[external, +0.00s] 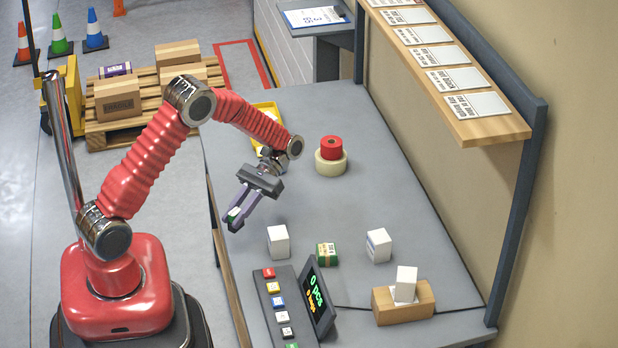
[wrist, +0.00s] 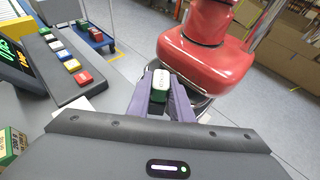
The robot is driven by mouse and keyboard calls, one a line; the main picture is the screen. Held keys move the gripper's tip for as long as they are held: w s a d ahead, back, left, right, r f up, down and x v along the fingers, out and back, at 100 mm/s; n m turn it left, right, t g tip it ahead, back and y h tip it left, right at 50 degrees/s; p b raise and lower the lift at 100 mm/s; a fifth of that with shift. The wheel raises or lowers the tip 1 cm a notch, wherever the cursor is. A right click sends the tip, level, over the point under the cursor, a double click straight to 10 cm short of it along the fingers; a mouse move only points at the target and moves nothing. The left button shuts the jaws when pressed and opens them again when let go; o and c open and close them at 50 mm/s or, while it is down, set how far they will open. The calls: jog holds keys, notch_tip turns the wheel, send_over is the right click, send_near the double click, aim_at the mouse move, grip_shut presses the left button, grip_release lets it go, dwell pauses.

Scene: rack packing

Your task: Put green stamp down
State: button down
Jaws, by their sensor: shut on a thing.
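My gripper (external: 237,212) is shut on the green stamp (external: 233,213), a small green block with a white top. It holds the stamp above the left edge of the grey table (external: 335,215). In the wrist view the green stamp (wrist: 160,80) sits between the two purple fingers of my gripper (wrist: 161,84). Much of the stamp is hidden by the fingers.
White boxes (external: 278,242) (external: 379,245) and a green box (external: 327,254) stand below and right of my gripper. A button panel (external: 284,305) with a display (external: 317,299) is at the front. Red and cream tape rolls (external: 331,160) stand farther back. A wooden holder (external: 404,304) is front right.

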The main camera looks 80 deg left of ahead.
jog(key=w+d+r+n+t+h, duration=0.55)
jog(key=w+d+n+t, duration=0.55)
jog(key=w, duration=0.3)
jog(key=w+d+f+n+t+y, duration=0.1)
jog(key=w+d+n+t, duration=0.2)
jog(key=w+d, duration=0.7)
jog(key=w+t, duration=0.1)
jog(key=w, duration=0.3)
jog(key=shift+w+d+f+n+t, duration=0.3)
jog(key=shift+d+f, duration=0.05)
jog(key=shift+d, duration=0.05)
jog(key=shift+y, duration=0.35)
jog(key=shift+f, duration=3.15)
jog(key=shift+f, duration=1.9)
